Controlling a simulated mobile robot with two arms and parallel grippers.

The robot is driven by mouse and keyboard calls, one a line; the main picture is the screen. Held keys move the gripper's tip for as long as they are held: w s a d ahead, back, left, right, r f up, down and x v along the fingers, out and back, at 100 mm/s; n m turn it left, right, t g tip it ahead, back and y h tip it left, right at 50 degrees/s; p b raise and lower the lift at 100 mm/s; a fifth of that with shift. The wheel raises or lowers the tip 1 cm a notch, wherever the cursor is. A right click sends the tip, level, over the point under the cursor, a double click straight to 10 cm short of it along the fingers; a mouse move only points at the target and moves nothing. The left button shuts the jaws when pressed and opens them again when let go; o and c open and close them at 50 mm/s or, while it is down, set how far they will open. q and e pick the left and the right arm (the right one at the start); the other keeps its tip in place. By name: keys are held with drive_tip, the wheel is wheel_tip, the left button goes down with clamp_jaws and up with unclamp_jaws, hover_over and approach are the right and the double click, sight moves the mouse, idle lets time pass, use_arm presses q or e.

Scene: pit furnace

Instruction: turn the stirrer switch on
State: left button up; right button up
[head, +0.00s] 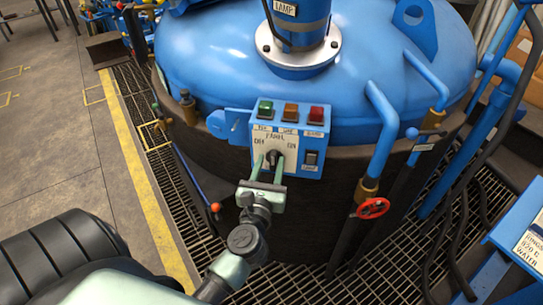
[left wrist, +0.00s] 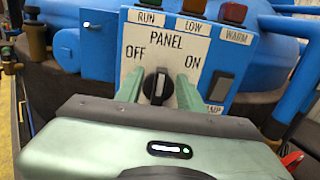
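A blue control panel (head: 261,122) is fixed to the side of the big blue vessel. It carries a black rotary knob (head: 272,157) under the word PANEL, with OFF at its left and ON at its right. In the left wrist view the knob (left wrist: 158,86) has its white mark close to upright, between OFF and ON. I can read no stirrer label. My left gripper (head: 268,168) is open, its two pale green fingers on either side of the knob, with small gaps showing in the left wrist view (left wrist: 159,92). My right gripper is not in view.
Green, amber and red buttons (head: 290,112) top the panel, marked RUN, LOW and WARM. A dark rocker switch (head: 311,158) marked LAMP sits right of the knob. Blue pipes (head: 383,140) and a red valve wheel (head: 372,208) stand further right. Grating (head: 300,280) lies below.

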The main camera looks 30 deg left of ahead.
use_arm(q)
drive_tip(key=shift+x, duration=0.85)
drive_tip(key=shift+w, duration=0.25)
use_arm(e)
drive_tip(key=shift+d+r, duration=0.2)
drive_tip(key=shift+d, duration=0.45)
use_arm(q)
clamp_jaws()
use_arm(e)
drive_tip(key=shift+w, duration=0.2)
use_arm(q)
drive_tip(key=shift+d, duration=0.1)
